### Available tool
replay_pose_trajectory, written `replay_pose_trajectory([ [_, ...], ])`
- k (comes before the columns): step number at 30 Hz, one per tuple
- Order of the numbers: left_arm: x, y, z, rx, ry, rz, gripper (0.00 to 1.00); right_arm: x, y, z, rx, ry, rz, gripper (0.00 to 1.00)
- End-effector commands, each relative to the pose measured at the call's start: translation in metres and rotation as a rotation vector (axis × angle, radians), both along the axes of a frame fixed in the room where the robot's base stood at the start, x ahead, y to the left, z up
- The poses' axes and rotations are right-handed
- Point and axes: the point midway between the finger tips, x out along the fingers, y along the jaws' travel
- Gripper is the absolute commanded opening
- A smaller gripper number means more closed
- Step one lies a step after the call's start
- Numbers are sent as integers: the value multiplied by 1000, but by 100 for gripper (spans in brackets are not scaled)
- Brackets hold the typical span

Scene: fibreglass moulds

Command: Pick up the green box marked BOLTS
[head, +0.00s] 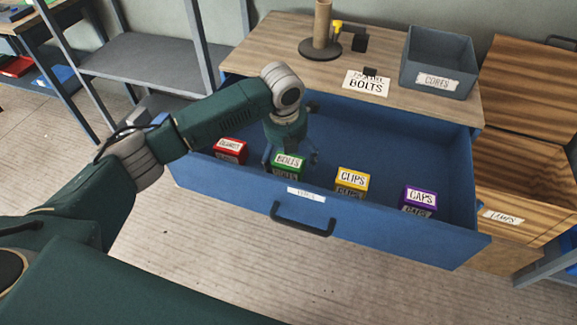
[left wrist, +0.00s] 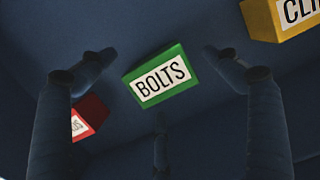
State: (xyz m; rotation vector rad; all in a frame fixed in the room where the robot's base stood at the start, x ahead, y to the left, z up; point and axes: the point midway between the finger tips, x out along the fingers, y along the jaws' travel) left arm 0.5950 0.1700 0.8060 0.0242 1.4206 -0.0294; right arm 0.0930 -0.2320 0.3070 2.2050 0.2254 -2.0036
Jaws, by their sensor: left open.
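The green box marked BOLTS (head: 288,165) stands in the open blue drawer, between a red box and a yellow box. In the left wrist view the green box (left wrist: 160,76) shows its labelled face between the spread fingers. My left gripper (head: 291,155) is down inside the drawer, open, at the green box. In the left wrist view its fingers (left wrist: 160,85) stand apart with nothing held. Whether any finger touches the box, I cannot tell. My right gripper is not in view.
The drawer (head: 405,245) also holds a red box (head: 231,150), a yellow CLIPS box (head: 352,181) and a purple CAPS box (head: 419,200). The drawer's front wall has a dark handle (head: 303,221). Above, the wooden top carries a BOLTS card (head: 366,84) and a grey CORES bin (head: 438,62).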

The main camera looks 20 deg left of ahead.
Motion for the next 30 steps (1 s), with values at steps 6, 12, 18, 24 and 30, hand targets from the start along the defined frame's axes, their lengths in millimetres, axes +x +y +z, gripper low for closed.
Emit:
replay_pose_trajectory([
  [6,0,1,-32,2,3,1,88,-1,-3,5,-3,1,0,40],
  [12,2,1,-39,1,1,-1,88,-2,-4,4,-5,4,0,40],
  [18,2,1,-39,1,1,0,72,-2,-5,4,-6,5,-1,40],
  [24,2,2,-39,2,1,0,32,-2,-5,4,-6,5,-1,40],
  [30,1,2,-39,3,1,0,24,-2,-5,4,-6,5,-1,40],
])
